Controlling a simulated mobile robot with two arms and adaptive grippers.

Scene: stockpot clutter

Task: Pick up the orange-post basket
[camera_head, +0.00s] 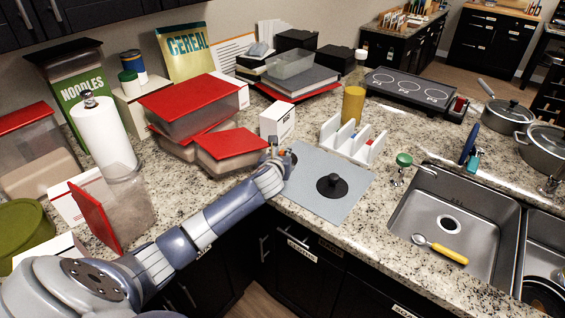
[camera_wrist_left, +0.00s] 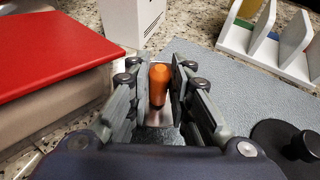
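My left gripper (camera_head: 284,157) is low over the left edge of the grey mat. In the left wrist view its fingers (camera_wrist_left: 160,84) are drawn in close on both sides of an upright orange post (camera_wrist_left: 159,86). The gap is about the width of the post, so the gripper looks shut on it. Some silvery metal (camera_wrist_left: 158,116) shows below the post, between the fingers. The rest of the basket is hidden by the fingers. In the head view the gripper covers most of it. My right gripper is in neither view.
A red-lidded container (camera_head: 230,150) stands close left of the gripper, and a white box (camera_head: 277,122) stands behind it. A black-knobbed lid (camera_head: 331,186) lies on the grey mat (camera_head: 322,162). A white rack (camera_head: 352,143) is behind the mat. The sink (camera_head: 455,225) is at right.

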